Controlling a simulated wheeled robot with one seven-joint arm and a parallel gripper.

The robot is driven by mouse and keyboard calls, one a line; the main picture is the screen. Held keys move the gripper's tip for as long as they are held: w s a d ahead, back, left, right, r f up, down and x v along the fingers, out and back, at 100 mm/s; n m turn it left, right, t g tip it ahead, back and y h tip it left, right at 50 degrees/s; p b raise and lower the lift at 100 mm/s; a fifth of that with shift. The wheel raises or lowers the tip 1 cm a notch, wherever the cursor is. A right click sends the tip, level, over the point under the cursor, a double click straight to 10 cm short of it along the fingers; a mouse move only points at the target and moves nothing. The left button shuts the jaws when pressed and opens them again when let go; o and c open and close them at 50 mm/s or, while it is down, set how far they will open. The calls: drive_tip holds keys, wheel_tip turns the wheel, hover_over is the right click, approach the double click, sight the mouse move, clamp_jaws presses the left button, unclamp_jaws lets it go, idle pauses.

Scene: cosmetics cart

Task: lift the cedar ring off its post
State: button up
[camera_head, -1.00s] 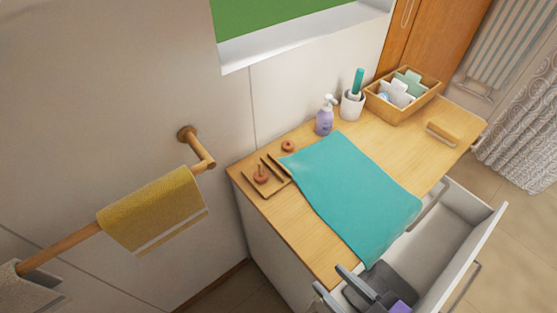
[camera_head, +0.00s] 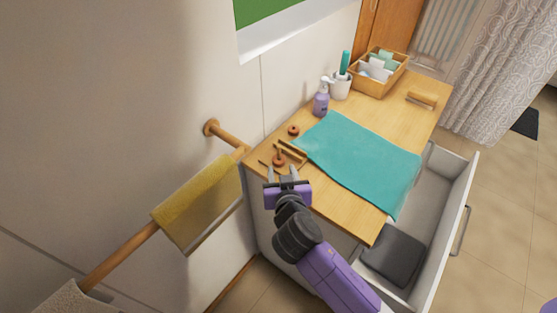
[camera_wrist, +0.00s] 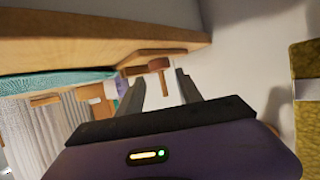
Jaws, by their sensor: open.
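The cedar ring (camera_head: 279,161) is a small reddish-brown ring around a short post on a wooden stand (camera_head: 292,150) at the cart's near left corner. In the wrist view the ring (camera_wrist: 158,64) appears upside down, with the post through it, just beyond my fingertips. My gripper (camera_head: 282,173) is open and empty at the cart's near left edge, its fingers pointing toward the ring. The ring lies in line with the gap between the fingers (camera_wrist: 161,80), and no contact shows. The fingertips partly cover the near side of the stand in the head view.
A second brown ring (camera_head: 293,130) lies behind the stand. A teal cloth (camera_head: 360,155) covers the middle top. A purple pump bottle (camera_head: 321,104), white cup (camera_head: 341,86) and wooden box (camera_head: 379,83) stand behind. A towel rail (camera_head: 222,138) with a yellow towel (camera_head: 197,203) is at left; a drawer (camera_head: 463,188) hangs open.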

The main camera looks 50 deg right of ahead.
sight(279, 160)
drive_tip(key=shift+p+x, duration=1)
drive_tip(key=shift+x, duration=2.2)
drive_tip(key=shift+r, duration=0.15)
drive_tip(key=shift+c, duration=0.2)
clamp_jaws()
